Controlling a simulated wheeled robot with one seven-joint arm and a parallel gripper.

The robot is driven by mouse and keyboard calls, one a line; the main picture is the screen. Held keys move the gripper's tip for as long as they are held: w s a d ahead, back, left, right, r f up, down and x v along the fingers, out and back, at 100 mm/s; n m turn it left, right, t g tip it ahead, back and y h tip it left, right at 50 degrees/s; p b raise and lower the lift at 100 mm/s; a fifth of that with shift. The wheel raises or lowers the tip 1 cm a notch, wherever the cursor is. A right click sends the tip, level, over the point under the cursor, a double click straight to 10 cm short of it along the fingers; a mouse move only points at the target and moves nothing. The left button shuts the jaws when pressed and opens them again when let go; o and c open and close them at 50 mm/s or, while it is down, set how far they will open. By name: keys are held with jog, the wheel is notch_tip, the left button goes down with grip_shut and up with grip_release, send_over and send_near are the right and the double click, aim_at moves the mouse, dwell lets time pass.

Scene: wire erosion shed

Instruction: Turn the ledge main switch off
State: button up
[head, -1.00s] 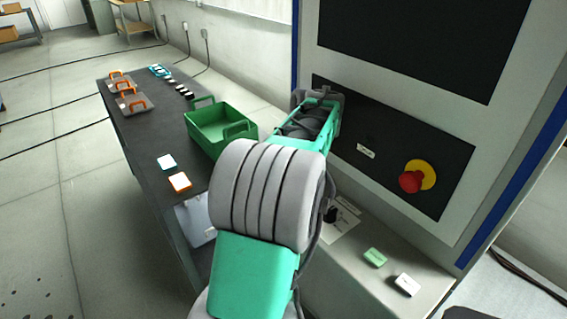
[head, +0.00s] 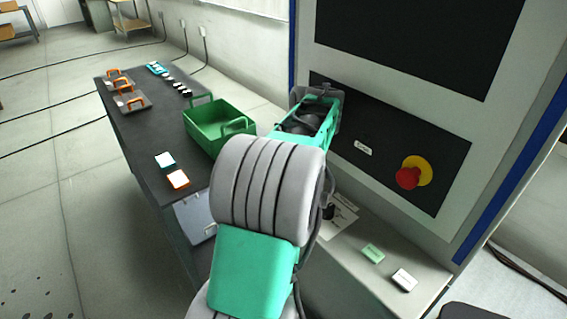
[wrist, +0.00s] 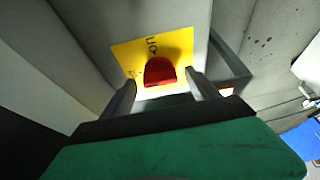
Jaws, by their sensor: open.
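A red switch knob (wrist: 160,72) stands out from a yellow plate (wrist: 180,50) with dark lettering, on a light grey surface in the wrist view. My gripper (wrist: 161,82) is open, with one finger on each side of the knob. Small gaps seem to remain between fingers and knob; I cannot tell whether either touches. The lettering is too blurred to read for certain. In the head view my arm hides this knob and my fingers.
A machine panel (head: 370,190) carries a red mushroom button (head: 408,178) on a yellow disc. The ledge (head: 375,283) below holds a green block (head: 373,253) and a white block (head: 404,280). A dark bench (head: 140,135) at left holds a green crate (head: 218,140).

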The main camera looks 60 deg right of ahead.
jog(key=v, duration=0.7)
jog(key=shift+s+r, duration=0.2)
jog(key=shift+r, duration=0.15)
jog(key=shift+w+a, duration=0.1)
jog(key=w+a+f+n+y, duration=0.1)
jog(key=w+a+n, duration=0.1)
jog(key=w+a, duration=1.8)
jog(key=s+a+f+n, duration=0.1)
jog(key=s+a+f, duration=0.2)
jog(key=a, duration=1.1)
jog(key=s+a+f+n+y, duration=0.1)
jog(key=a+f, duration=0.4)
jog(key=a, duration=0.8)
jog(key=s+n, duration=0.1)
jog(key=s, duration=0.1)
jog(key=shift+s+a, duration=0.35)
